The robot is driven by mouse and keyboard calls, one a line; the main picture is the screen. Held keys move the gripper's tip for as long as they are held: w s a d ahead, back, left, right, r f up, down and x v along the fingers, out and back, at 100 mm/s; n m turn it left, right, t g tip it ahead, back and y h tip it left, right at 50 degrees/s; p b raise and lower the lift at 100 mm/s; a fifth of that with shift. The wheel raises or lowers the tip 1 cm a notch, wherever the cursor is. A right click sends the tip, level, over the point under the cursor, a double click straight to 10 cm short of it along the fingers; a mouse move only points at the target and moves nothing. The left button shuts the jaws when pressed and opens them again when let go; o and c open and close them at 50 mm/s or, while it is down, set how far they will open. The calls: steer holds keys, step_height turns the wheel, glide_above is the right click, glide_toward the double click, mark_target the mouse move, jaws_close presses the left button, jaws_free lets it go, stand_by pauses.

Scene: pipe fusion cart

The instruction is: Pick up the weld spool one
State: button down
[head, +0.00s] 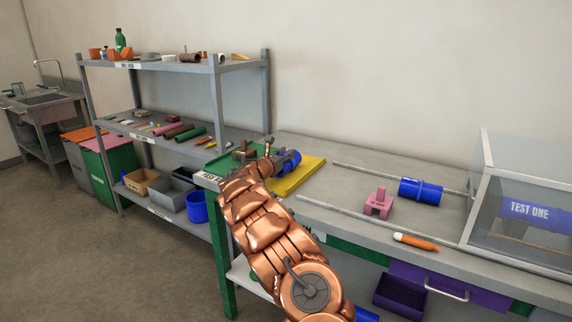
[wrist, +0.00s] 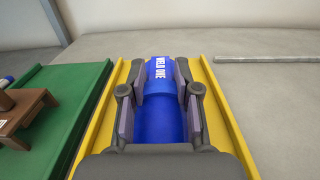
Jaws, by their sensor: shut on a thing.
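The weld spool one is a blue cylinder with white "WELD ONE" lettering. It lies lengthwise between my fingers in the wrist view (wrist: 162,115), over a yellow tray (wrist: 232,140). My gripper (wrist: 160,92) is shut on it, one finger on each side. In the head view my copper arm reaches over the bench, and the blue spool (head: 288,160) shows at my gripper (head: 275,162), above the yellow tray (head: 305,175). I cannot tell whether the spool touches the tray.
A green tray (wrist: 72,95) with a brown block (wrist: 22,115) adjoins on the left. To the right are a pink block (head: 378,204), another blue spool (head: 420,191) by metal rails, an orange marker (head: 415,241) and a clear case (head: 520,205). A shelf unit (head: 170,65) stands left.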

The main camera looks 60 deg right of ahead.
steer(key=shift+f, duration=0.35)
steer(key=shift+s+r, duration=0.15)
steer(key=shift+r, duration=1.7)
steer(key=s+a+r+b, duration=0.1)
steer(key=s+a+b, duration=0.1)
steer(key=s, duration=0.5)
steer(key=s+a+b, duration=0.2)
steer(key=s, duration=0.6)
steer(key=shift+r, duration=0.35)
steer(key=shift+s, duration=0.1)
